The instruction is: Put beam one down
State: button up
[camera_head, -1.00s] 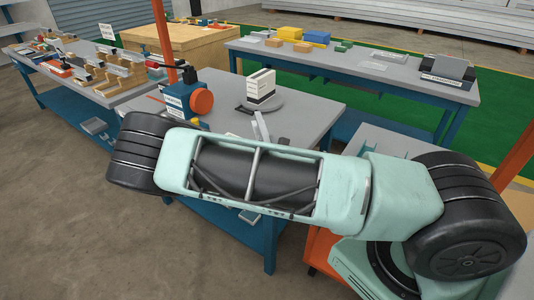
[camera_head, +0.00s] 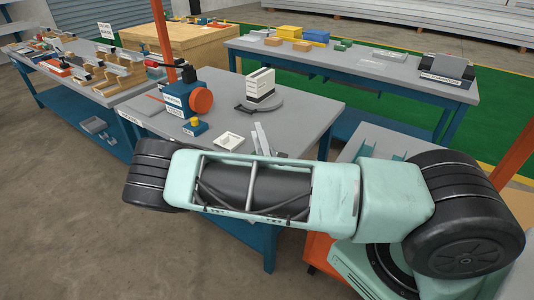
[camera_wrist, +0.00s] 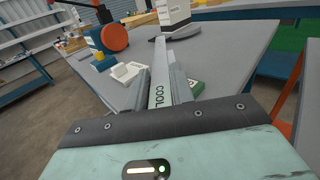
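A slim light grey beam (camera_wrist: 159,78) with dark letters reading "COOL" lies between the two grey fingers of my gripper (camera_wrist: 160,88) in the wrist view. The fingers flank it closely on both sides, and its far end reaches toward a round grey base. Its near end is hidden by my gripper body. In the head view, my gripper (camera_head: 264,140) shows only as grey slivers above the grey tabletop (camera_head: 310,105), behind my arm. I cannot tell there whether the beam touches the table.
A white block (camera_head: 260,85) stands on the round base. A white tray (camera_head: 229,141) lies left of my gripper. A blue device with an orange wheel (camera_head: 201,101) stands behind it. A green labelled piece (camera_wrist: 196,87) is right of the fingers. The table's right side is clear.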

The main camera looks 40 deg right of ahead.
jog(key=shift+o, duration=1.2)
